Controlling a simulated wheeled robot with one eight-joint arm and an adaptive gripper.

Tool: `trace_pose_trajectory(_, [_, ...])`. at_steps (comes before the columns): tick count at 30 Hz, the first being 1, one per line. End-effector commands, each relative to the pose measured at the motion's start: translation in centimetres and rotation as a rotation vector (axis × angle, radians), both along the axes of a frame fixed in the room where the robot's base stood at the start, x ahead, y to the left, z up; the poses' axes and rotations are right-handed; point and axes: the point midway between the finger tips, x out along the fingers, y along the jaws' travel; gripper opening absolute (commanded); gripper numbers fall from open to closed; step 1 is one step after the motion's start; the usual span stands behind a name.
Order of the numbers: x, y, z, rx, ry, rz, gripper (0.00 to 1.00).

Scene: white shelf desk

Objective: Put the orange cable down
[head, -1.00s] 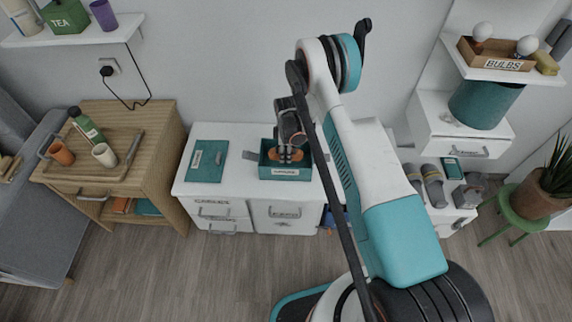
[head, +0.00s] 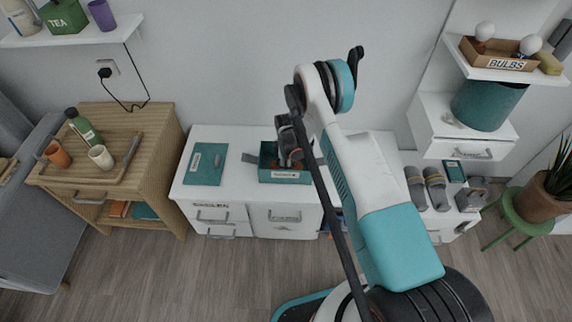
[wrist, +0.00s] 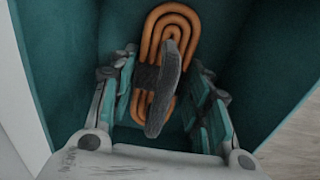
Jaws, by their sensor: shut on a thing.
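The orange cable (wrist: 168,27) is a flat oval coil with a dark grey band and an upright grey piece (wrist: 165,88) at its middle. In the wrist view it lies between the two fingers of my gripper (wrist: 161,92), which is shut on it. The cable is inside the teal box (wrist: 68,62); whether it touches the floor of the box I cannot tell. In the head view my gripper (head: 289,157) reaches down into this box (head: 285,177), which has a white label on its front.
The box stands on a white desk (head: 237,168). Grey slippers (head: 426,188) and a small teal item (head: 454,171) are on the right. A wooden cabinet (head: 160,150) carries a tray at left.

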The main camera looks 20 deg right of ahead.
Motion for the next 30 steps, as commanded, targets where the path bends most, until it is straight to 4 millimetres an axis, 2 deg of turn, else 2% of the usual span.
trace_pose_trajectory(1, [0.0, 0.0, -0.1, 0.0, 0.0, 0.0, 0.48])
trace_pose_trajectory(3, [0.0, 0.0, 0.0, 0.0, 0.0, 0.0, 0.64])
trace_pose_trajectory(16, [0.0, 0.0, 0.4, 0.0, 0.0, 0.0, 0.64])
trace_pose_trajectory(20, [0.0, 0.0, 2.3, 0.0, 0.0, 0.0, 0.64])
trace_pose_trajectory(30, [0.0, 0.0, 9.3, 0.0, 0.0, 0.0, 0.64])
